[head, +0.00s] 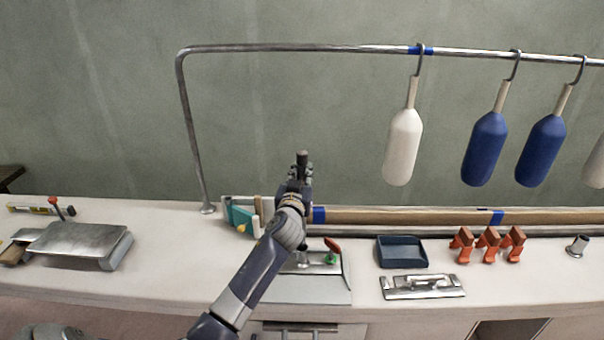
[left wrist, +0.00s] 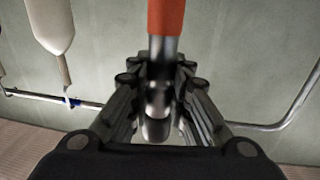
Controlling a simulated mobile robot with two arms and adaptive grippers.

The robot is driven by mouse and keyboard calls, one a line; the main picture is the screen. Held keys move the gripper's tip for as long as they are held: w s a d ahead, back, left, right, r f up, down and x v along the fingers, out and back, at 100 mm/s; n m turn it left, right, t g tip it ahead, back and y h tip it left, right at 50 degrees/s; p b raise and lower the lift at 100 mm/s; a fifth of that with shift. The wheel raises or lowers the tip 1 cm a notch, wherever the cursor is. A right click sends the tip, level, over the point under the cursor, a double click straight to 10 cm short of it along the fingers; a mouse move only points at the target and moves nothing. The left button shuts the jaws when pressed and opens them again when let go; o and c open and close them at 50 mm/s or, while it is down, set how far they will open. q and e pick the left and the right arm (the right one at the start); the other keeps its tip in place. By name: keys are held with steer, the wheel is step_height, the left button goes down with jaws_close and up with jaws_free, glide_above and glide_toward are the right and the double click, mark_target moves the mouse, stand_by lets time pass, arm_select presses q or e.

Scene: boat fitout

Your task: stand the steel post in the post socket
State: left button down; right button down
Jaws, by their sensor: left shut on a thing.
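My left gripper (head: 296,178) is raised above the back of the counter and shut on the steel post (head: 302,158). The post's dark top end sticks up above the fingers; its lower part is hidden behind my arm in the head view. The left wrist view, which is upside down, shows the steel post (left wrist: 158,100) between the fingers of my left gripper (left wrist: 157,105), with an orange section on its lower part. A short steel tube on a flange, seemingly the post socket (head: 577,245), stands on the counter at the right, apart from the gripper. My right gripper is not in view.
A steel rail (head: 300,48) arches over the counter, with white (head: 403,148) and blue (head: 485,150) fenders hanging from it. A dark blue tray (head: 402,252), a steel plate fitting (head: 422,287) and orange clamps (head: 489,243) lie between gripper and socket.

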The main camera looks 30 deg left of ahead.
arm_select(q)
steer(key=shift+f+b, duration=2.7)
steer(key=shift+f, duration=0.2)
steer(key=c, duration=1.4)
jaws_free()
steer(key=shift+f, duration=0.1)
steer(key=shift+s, duration=0.1)
steer(key=v, duration=1.2)
